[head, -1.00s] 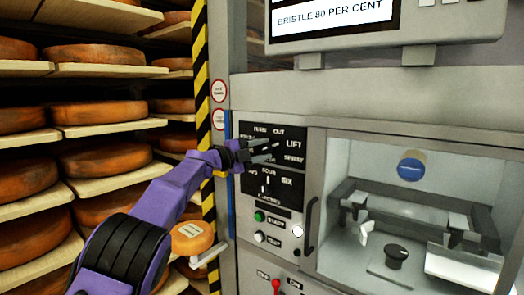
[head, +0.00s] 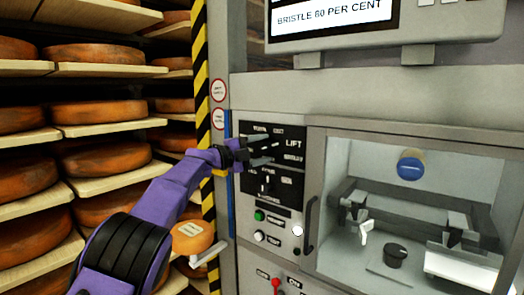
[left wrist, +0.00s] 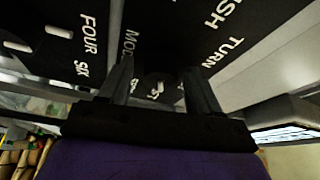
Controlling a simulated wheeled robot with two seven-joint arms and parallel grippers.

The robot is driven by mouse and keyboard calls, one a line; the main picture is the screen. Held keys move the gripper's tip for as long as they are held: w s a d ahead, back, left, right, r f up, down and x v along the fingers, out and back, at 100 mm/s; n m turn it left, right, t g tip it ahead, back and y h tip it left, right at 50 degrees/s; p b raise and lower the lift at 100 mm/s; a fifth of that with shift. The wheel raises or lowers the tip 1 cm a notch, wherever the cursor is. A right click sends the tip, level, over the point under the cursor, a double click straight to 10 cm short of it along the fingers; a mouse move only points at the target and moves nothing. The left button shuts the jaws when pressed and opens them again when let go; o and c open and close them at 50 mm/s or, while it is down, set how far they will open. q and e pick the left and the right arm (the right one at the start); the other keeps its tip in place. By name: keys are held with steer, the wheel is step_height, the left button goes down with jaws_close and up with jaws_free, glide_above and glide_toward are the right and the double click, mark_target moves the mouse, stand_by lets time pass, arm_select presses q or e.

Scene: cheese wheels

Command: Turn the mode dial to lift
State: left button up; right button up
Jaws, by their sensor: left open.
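The black mode panel (head: 283,133) is on the machine's front. "LIFT" is readable at its upper right; other labels are blurred. My left gripper (head: 266,148) is in front of this panel, its fingers open and pointing right, covering the middle where the mode dial would be. In the left wrist view my left gripper (left wrist: 160,82) has its two dark fingers spread on either side of a dark round dial (left wrist: 158,88) with a pale mark. "MODE" and "TURN" show beside it. I cannot tell whether the fingers touch the dial or exactly where it points. My right gripper is not in view.
A second dial (head: 266,181) with a pale pointer sits just below. Green and white buttons (head: 259,216) and a dark vertical handle (head: 309,226) are lower down. A glazed chamber (head: 350,165) is at right. Shelves of cheese wheels (head: 98,112) fill the left.

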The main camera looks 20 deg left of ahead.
arm_select(q)
steer(key=b+v, duration=0.3)
steer(key=v, duration=0.1)
steer(key=shift+s+a+f+b, duration=0.25)
steer(key=shift+f+b, duration=0.15)
steer(key=shift+f, duration=0.05)
steer(key=b, duration=0.2)
glide_toward(262, 151)
steer(key=shift+s+a+r, duration=0.25)
steer(key=shift+s+r, duration=0.05)
steer(key=shift+s, duration=0.05)
